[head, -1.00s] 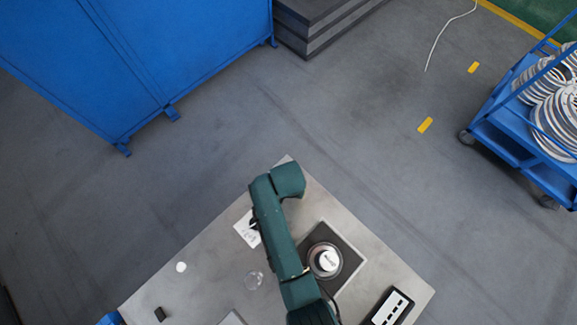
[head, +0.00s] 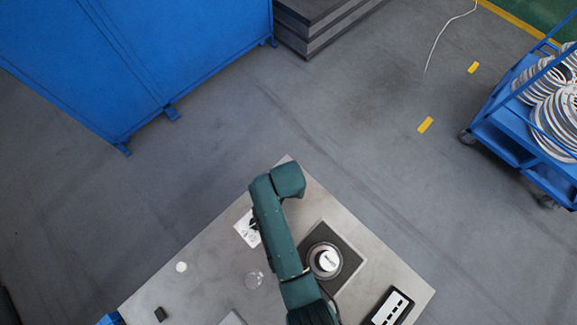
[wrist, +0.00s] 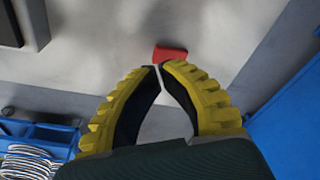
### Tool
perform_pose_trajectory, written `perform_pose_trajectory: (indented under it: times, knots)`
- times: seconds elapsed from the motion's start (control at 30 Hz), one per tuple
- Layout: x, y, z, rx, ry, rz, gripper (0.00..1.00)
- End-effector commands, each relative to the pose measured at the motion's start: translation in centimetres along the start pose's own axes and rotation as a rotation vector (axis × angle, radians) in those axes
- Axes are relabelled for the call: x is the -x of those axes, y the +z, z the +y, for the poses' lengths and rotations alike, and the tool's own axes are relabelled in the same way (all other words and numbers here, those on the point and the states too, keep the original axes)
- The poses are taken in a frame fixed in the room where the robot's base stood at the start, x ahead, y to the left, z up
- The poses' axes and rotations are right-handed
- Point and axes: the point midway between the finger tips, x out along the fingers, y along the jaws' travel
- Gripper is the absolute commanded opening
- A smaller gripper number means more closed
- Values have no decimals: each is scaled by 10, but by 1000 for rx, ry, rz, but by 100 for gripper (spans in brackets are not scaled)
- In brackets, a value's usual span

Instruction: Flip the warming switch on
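In the wrist view, my gripper (wrist: 158,67) has two yellow ribbed fingers with dark inner pads. The fingertips are together and nothing shows between them. A small red piece (wrist: 170,54) lies just beyond the tips, above a pale surface; I cannot tell whether they touch it or whether it is the warming switch. In the head view, my green arm reaches over the grey table (head: 205,285) and the gripper is hidden. A round device with a white-topped knob (head: 327,261) sits on a dark square plate, right of my arm. No switch is clearly identifiable there.
A black block with white parts (head: 391,308) lies near the table's right corner. A white card (head: 246,231) is partly under my arm. A clear disc (head: 254,280), white disc (head: 181,267) and dark block (head: 160,314) lie left. A blue trolley (head: 505,140) stands away right.

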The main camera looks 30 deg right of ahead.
Motion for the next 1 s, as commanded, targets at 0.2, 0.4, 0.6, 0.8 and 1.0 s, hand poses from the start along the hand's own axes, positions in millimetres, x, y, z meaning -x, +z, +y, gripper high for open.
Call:
perform_pose_trajectory:
  times: [0.2, 0.4, 0.6, 0.8, 1.0]
  knots:
    - [-4, 1, 0, 0, 0, 0, 0]
    - [-7, 1, 0, 0, 0, -1, 0]
    - [-10, 2, 0, 0, 0, -1, 0]
    - [-13, 2, 0, 0, 0, 0, 0]
    - [-16, 2, 0, 0, 0, 0, 0]
